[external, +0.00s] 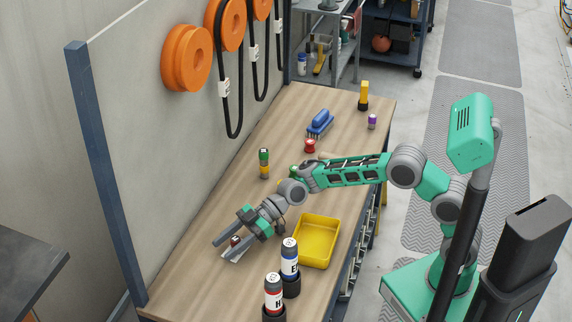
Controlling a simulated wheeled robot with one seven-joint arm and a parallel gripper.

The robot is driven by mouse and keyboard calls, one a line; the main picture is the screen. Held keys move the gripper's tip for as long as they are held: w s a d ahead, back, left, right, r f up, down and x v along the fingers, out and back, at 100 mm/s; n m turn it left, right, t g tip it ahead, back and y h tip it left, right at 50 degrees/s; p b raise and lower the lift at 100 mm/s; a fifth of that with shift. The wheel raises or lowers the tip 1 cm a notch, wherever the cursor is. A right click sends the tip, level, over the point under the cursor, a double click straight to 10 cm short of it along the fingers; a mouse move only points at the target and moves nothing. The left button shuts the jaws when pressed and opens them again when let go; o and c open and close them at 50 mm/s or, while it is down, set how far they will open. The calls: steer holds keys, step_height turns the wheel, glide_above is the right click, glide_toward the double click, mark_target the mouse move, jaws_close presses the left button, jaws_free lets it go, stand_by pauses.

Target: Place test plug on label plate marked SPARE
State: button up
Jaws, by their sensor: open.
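My gripper (221,252) is open over the near left part of the wooden workbench, its two grey fingers pointing to the lower left. A small dark red and brown piece (235,241), which may be the test plug, shows between the fingers. A small white plate (236,254), likely a label plate, lies on the bench under and beside it. The fingers partly cover both. I cannot read any marking on the plate. I cannot tell whether the piece rests on the plate or touches a finger.
A yellow tray (335,228) lies right of my gripper. Red (273,287) and blue (290,260) labelled cylinders stand in black holders in front. The wall borders the bench's left.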

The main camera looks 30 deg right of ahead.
mark_target(234, 238)
steer(key=shift+r, duration=0.15)
steer(key=v, duration=0.4)
steer(key=shift+w+d+r, duration=0.1)
steer(key=shift+w+d, duration=0.05)
step_height(234, 238, up, 7)
steer(key=shift+d, duration=0.3)
steer(key=shift+r, duration=0.1)
